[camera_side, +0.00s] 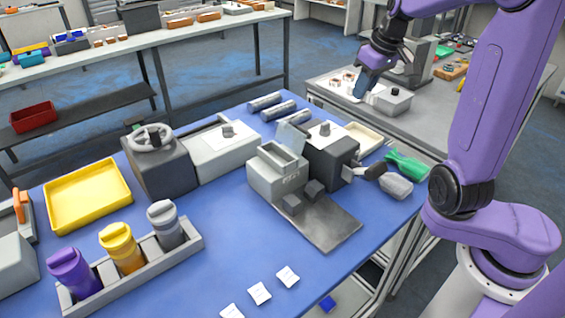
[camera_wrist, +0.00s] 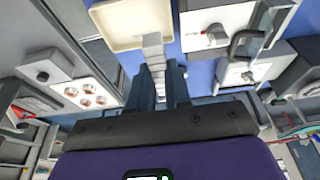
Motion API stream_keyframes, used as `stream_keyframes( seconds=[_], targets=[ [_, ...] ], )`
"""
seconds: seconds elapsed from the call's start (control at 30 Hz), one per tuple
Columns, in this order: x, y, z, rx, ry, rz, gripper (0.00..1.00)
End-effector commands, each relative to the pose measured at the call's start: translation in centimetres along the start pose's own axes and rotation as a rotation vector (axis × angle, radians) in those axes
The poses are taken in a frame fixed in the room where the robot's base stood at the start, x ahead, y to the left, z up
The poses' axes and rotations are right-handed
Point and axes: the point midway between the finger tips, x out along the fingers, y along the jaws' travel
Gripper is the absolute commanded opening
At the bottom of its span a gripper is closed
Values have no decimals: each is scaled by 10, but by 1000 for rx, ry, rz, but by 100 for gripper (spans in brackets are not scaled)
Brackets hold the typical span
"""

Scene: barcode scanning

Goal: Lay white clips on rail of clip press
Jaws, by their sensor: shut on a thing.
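My gripper (camera_side: 361,88) is at the back right in the side view, low over the grey side table. In the wrist view my gripper (camera_wrist: 161,80) is shut on a pale, stepped piece (camera_wrist: 153,52) between its dark blue fingers. I cannot tell for sure whether this is a white clip. White clip-like pieces (camera_side: 260,293) lie in a row at the front edge of the blue table. A grey machine (camera_side: 277,173) with a clear panel and a dark plate stands mid-table; I cannot tell if it is the clip press. No rail is clearly visible.
A cream tray (camera_side: 367,137) lies at the blue table's back right. A grey box with a knob (camera_side: 393,100) and ring-shaped parts (camera_wrist: 85,92) sit on the side table. A yellow tray (camera_side: 88,195), bottles in a rack (camera_side: 190,243) and a wheel machine (camera_side: 160,165) stand left.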

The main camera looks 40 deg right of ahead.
Motion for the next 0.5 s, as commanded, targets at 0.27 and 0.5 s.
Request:
stream_keyframes(
  seconds=[0.27,0.5],
  targets=[
    [-60,1,-19,-1,4,2,0],
    [-84,-18,-23,-6,-4,-4,0]
  ],
)
